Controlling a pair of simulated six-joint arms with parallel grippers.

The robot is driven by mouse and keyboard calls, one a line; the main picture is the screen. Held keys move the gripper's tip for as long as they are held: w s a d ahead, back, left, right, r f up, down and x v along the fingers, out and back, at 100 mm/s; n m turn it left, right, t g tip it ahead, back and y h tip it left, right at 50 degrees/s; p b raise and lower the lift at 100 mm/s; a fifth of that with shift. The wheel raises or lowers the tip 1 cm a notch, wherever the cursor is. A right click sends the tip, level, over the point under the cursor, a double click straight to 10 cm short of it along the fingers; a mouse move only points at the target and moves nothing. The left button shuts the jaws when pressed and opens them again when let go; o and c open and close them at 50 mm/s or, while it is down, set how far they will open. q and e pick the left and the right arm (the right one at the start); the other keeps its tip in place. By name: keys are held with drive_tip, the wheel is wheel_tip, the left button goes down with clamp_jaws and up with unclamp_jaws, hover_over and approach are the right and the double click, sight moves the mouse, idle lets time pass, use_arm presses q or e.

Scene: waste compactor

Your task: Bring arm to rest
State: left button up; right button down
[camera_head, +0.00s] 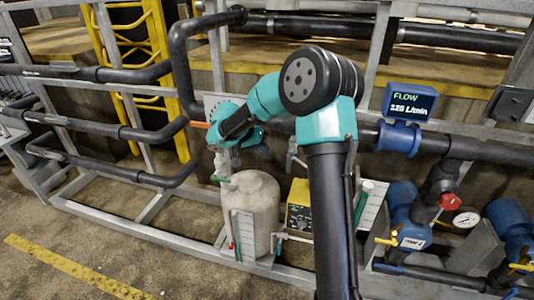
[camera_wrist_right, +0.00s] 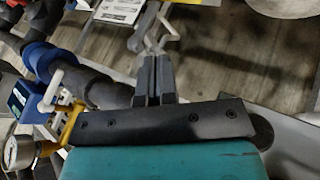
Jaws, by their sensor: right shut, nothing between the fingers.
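My right arm rises from the bottom middle of the head view, bends at a teal and black elbow, and reaches away to the left. Its wrist ends in front of the pipe frame, above a pale tank (camera_head: 252,205); the fingertips are hard to make out there. In the right wrist view, my right gripper (camera_wrist_right: 153,68) shows its two dark grey fingers pressed together, shut and empty. A pale forked metal fitting (camera_wrist_right: 153,32) shows just beyond the fingertips; I cannot tell whether they touch. My left gripper is not in view.
A blue flow meter (camera_head: 410,102) sits on the black pipe to the right. A pressure gauge (camera_head: 466,219), red knob (camera_head: 451,202) and blue valves stand at the lower right. A yellow box (camera_head: 299,207) is beside the tank. The floor (camera_head: 150,255) at lower left is clear.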

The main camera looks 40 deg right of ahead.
idle(0.4)
drive_tip(key=s+a+f+n+t+y, duration=0.15)
drive_tip(key=a+f+n+y, duration=0.25)
drive_tip(key=a+f, duration=0.65)
drive_tip(key=s+a+f+n+g+y, duration=0.1)
drive_tip(key=s+a+f+n+y, duration=0.25)
drive_tip(key=a+f, duration=0.65)
drive_tip(key=s+a+f+n+t+y, duration=0.1)
drive_tip(key=s+a+f+n+t, duration=0.1)
drive_tip(key=s+a+f, duration=0.2)
drive_tip(key=s+a+f+n+t+y, duration=0.1)
drive_tip(key=s+a+f, duration=0.4)
drive_tip(key=f, duration=0.6)
drive_tip(key=shift+s+a+n+t+y, duration=0.35)
drive_tip(key=shift+s+y, duration=0.3)
drive_tip(key=shift+s, duration=0.6)
